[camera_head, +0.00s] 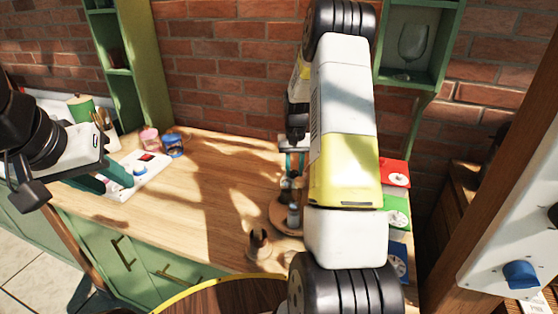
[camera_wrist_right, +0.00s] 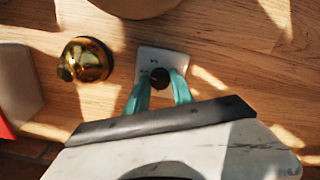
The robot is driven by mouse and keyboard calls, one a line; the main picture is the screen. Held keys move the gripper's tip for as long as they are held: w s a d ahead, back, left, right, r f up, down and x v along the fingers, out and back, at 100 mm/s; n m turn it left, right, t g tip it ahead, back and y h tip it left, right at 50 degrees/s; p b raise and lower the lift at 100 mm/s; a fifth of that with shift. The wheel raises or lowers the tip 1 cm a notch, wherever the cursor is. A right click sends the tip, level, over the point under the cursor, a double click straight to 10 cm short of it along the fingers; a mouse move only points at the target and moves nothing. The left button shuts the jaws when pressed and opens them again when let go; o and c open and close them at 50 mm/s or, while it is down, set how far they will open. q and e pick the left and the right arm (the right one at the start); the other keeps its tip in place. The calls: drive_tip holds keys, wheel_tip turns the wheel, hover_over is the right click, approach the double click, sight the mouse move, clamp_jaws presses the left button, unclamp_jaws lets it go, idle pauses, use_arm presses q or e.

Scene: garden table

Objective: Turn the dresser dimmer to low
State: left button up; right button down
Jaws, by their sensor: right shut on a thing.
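The dimmer is a small white plate (camera_wrist_right: 153,60) with a round black knob (camera_wrist_right: 159,77), seen in the right wrist view on the wooden top. My right gripper (camera_wrist_right: 160,88) has its teal fingers on either side of the knob and is shut on it. Small marks show on the plate, too small to read. In the head view my right gripper (camera_head: 290,165) is partly hidden behind my own arm, and the dimmer cannot be made out. My left gripper (camera_head: 112,178) is at the left, its teal fingers apart over a white control panel (camera_head: 153,177).
A brass dome (camera_wrist_right: 85,60) stands close beside the dimmer plate. Pink (camera_head: 150,140) and blue (camera_head: 173,146) jars stand behind the panel. Red (camera_head: 395,173), green (camera_head: 396,211) and blue (camera_head: 398,262) boxes with dials line the right edge. The middle of the wooden top (camera_head: 215,190) is clear.

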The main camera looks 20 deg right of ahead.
sight(294, 172)
drive_tip(key=n, duration=1.2)
drive_tip(key=shift+n, duration=0.4)
idle(0.3)
drive_tip(key=c, duration=1.1)
unclamp_jaws()
drive_tip(key=shift+r, duration=0.15)
wheel_tip(294, 172, up, 6)
drive_tip(key=shift+r, duration=0.8)
